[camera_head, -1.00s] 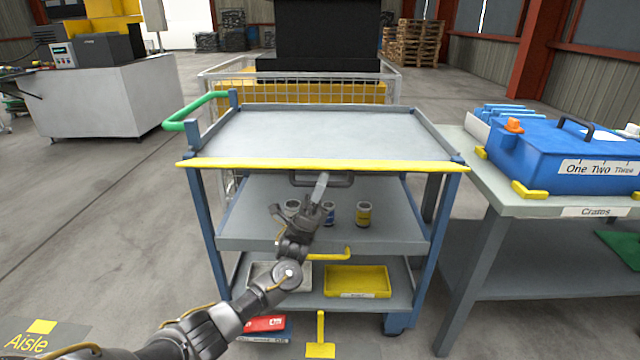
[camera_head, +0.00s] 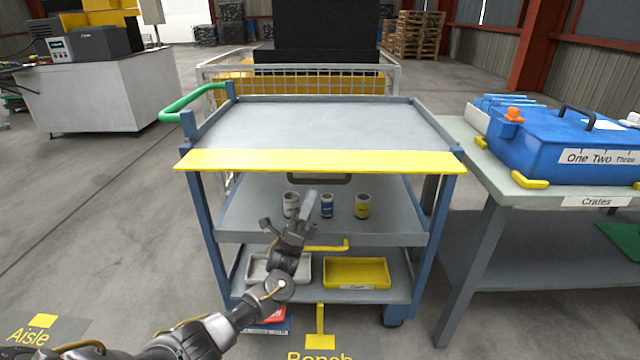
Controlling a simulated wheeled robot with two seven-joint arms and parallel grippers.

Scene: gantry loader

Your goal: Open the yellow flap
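The yellow flap (camera_head: 320,161) runs along the front edge of the cart's top tray and shows as a broad, flat yellow strip. A dark handle (camera_head: 320,180) shows just below it. My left gripper (camera_head: 309,204) is below the flap and the handle, apart from both in the picture, in front of the middle shelf. Its pale tip points up, and I cannot tell whether its fingers are apart. Nothing is seen held in it. My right gripper is out of view.
The blue cart's middle shelf (camera_head: 400,215) holds three small cans, one of them yellow-labelled (camera_head: 362,206). A yellow tray (camera_head: 356,273) lies on the lower shelf. The bench (camera_head: 480,150) with a blue crate (camera_head: 560,150) stands close at right. Floor at left is open.

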